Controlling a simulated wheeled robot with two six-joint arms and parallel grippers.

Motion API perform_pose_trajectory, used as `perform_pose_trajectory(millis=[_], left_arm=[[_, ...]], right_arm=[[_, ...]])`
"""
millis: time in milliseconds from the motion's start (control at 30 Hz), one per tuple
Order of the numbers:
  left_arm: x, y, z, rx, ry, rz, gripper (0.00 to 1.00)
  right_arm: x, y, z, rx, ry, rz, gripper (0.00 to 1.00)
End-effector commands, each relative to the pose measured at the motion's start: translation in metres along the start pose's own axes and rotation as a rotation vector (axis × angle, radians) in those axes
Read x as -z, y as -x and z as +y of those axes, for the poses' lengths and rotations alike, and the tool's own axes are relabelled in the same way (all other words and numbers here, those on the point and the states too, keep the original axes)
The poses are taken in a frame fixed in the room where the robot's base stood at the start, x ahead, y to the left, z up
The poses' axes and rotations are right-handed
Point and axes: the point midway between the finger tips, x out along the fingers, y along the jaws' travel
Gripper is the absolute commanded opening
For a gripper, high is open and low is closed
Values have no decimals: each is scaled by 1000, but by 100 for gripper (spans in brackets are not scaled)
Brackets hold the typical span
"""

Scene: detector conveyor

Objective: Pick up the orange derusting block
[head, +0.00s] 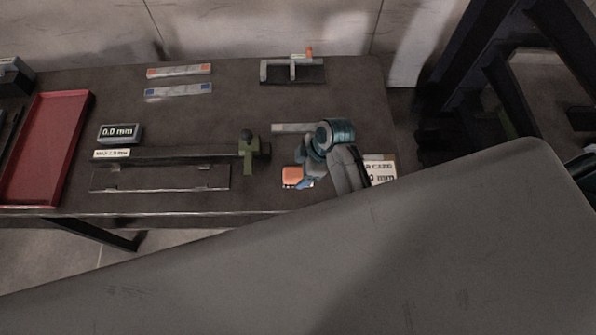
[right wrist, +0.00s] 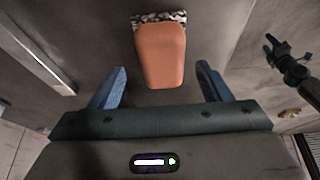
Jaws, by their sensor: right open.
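The orange derusting block (head: 292,175) lies on the dark table near its front edge, and my right gripper covers part of its right side in the head view. In the right wrist view the block (right wrist: 160,55) is an orange rounded piece with a speckled black-and-white end. My right gripper (head: 304,180) is just beside the block. In the right wrist view its two blue fingers (right wrist: 160,85) are spread apart, with the block ahead of and between them, seemingly not touched. My left gripper is not in view.
The dark table (head: 200,120) holds a red tray (head: 47,150), a 0.0 mm display (head: 120,133), a green-clamped rail (head: 249,150), a grey bar (head: 292,128) and a labelled card (head: 381,170). A large grey surface (head: 330,260) fills the foreground.

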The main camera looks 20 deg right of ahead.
Motion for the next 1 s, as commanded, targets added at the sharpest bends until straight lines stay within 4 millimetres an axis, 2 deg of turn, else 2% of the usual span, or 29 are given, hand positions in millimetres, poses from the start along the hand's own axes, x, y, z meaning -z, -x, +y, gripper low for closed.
perform_pose_trajectory(millis=[33, 167, 467, 500, 733, 1000], left_arm=[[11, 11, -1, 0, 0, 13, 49], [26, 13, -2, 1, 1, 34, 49], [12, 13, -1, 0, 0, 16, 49], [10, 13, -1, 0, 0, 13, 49], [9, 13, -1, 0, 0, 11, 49], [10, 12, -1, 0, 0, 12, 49]], right_arm=[[1, -3, -3, 5, -2, 0, 71], [0, -20, -2, 2, 0, 0, 71], [-1, -28, -1, -1, 0, 0, 71], [-1, -28, -1, -1, 0, 0, 69], [-1, -28, -1, -1, 0, 0, 25], [0, -27, -1, -2, 0, 1, 25]])
